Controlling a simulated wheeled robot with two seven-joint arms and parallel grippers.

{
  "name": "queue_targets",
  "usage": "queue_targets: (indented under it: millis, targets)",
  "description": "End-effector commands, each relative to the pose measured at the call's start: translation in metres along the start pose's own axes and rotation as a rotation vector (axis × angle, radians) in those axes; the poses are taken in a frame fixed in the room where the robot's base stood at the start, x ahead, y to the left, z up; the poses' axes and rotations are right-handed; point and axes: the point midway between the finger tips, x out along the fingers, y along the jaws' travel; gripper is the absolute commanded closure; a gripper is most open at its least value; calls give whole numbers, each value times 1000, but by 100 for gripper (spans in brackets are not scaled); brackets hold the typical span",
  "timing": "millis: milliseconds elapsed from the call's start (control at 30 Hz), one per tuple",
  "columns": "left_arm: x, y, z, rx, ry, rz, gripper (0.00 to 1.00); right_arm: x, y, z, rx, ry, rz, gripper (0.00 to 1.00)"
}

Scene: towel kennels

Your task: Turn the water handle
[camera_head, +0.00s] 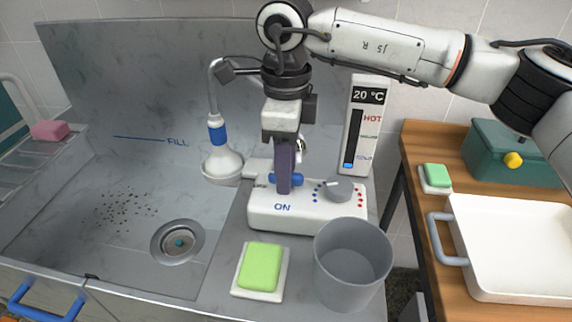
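The white control box (302,211) sits on the ledge to the right of the sink and is marked "ON" on its front. A blue handle (294,179) is on its top left part, and a grey round knob (341,189) with blue and red dots is on its right part. My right gripper (284,188) points down at the blue handle, and its fingers cover the handle's middle. I see the fingers nearly edge-on, so their opening is hidden. My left gripper is not in view.
A grey bucket (352,262) and a green soap on a dish (261,267) stand in front of the box. A shower head (222,163) hangs left of it. The display (366,125) behind reads 20 °C. A wooden table with a white tray (512,245) is at right.

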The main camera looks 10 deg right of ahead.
Motion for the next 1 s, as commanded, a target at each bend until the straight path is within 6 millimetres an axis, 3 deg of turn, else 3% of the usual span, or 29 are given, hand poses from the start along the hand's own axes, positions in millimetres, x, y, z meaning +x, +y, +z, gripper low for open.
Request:
queue_targets:
  millis: [233,400,467,767,1000]
  targets:
    - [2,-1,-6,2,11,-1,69,1,0,0,0,0,0,64]
    - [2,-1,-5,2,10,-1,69,1,0,0,0,0,0,93]
    - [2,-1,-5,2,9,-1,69,1,0,0,0,0,0,100]
    - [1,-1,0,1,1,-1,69,1,0,0,-29,-1,0,100]
    - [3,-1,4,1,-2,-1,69,1,0,0,-153,-1,0,100]
